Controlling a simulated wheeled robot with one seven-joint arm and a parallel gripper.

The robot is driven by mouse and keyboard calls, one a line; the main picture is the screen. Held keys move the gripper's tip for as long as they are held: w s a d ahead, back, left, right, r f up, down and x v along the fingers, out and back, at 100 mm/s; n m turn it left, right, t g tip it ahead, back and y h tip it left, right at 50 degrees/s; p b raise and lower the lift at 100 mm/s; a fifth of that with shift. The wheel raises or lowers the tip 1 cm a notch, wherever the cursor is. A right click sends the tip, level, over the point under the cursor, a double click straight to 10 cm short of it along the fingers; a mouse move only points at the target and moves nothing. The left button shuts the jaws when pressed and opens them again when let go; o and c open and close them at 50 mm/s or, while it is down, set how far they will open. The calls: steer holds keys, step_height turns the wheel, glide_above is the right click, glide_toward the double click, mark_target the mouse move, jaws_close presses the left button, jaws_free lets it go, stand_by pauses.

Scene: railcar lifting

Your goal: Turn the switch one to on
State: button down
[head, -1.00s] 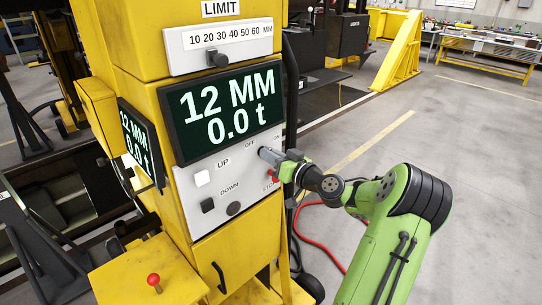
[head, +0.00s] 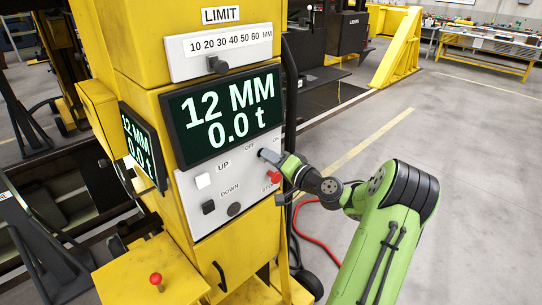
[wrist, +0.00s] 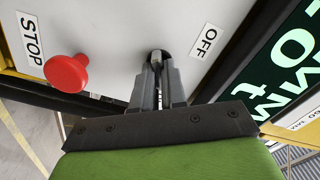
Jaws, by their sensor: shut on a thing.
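The switch is a small dark knob (wrist: 155,56) on the light panel (head: 211,174) of the yellow column, at the tips of my gripper in the wrist view. An OFF label (wrist: 206,41) is beside it. In the head view the OFF label (head: 249,148) and the ON label (head: 276,140) are above the knob. My gripper (head: 263,154) reaches the panel from the right. Its fingers (wrist: 156,68) are close together and shut on the knob, hiding most of it. The knob's exact angle is hard to tell.
The red STOP button (head: 274,177) is just below my gripper, and left of the fingers in the wrist view (wrist: 67,73). A white UP button (head: 203,181) and dark knobs sit farther left. The display (head: 226,116) above reads 12 MM, 0.0 t. Open floor lies right.

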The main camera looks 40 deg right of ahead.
stand_by(0.6)
steer(key=c, duration=1.2)
jaws_free()
steer(key=shift+s, duration=0.1)
steer(key=s+b, duration=0.1)
steer(key=s, duration=0.7)
steer(key=s+b, duration=0.1)
steer(key=s, duration=0.6)
steer(key=shift+s+d, duration=0.2)
steer(key=shift+s, duration=0.15)
steer(key=shift+w, duration=0.1)
